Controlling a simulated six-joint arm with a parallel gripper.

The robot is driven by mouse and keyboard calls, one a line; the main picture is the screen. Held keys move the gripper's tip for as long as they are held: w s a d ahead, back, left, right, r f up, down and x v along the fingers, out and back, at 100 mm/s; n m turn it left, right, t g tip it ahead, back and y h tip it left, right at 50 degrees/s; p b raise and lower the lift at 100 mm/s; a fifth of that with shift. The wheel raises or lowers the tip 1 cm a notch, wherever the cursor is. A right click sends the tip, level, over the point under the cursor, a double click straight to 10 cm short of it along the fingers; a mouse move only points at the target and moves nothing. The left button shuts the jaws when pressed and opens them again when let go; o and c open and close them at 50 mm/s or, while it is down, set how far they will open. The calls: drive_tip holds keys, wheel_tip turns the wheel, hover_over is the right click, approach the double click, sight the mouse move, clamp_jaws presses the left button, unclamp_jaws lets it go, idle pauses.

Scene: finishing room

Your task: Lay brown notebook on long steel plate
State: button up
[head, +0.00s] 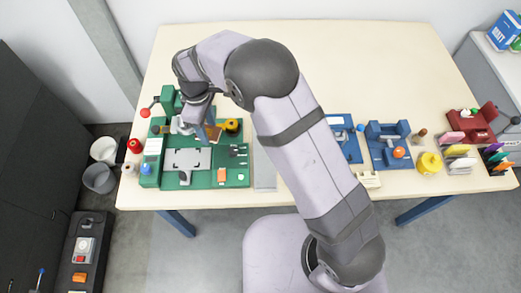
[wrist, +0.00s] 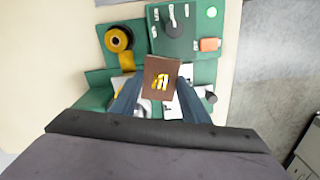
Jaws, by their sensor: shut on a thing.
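The brown notebook (wrist: 163,70), a small brown block with yellow marks on its face, is between the fingers of my gripper (wrist: 160,96) in the wrist view. In the head view the notebook (head: 212,132) shows as a brown patch below my gripper (head: 205,122), over the green workstation. My gripper is shut on it. A long narrow grey plate (head: 265,172), seemingly the long steel plate, lies bare on the table right of the green base, partly bordered by my arm. I cannot tell the notebook's exact height.
The green base (head: 205,181) carries a pale plate with dark marks (head: 188,160), an orange block (head: 221,174) and a yellow-black spool (head: 232,126). Blue fixtures (head: 388,143) and a yellow container (head: 429,163) stand right of my arm. The table's back (head: 370,60) is clear.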

drive_tip(key=d+m+b, duration=0.4)
drive_tip(key=d+m, duration=0.2)
drive_tip(key=d, duration=1.1)
drive_tip(key=shift+f+p, duration=1.6)
drive_tip(key=shift+f, duration=3.3)
drive_tip(key=shift+f, duration=0.1)
drive_tip(key=shift+f, duration=0.15)
drive_tip(key=o, duration=1)
wheel_tip(320, 180, up, 12)
drive_tip(key=b, duration=0.3)
drive_tip(key=shift+r+b, duration=0.25)
drive_tip(key=shift+b, duration=0.05)
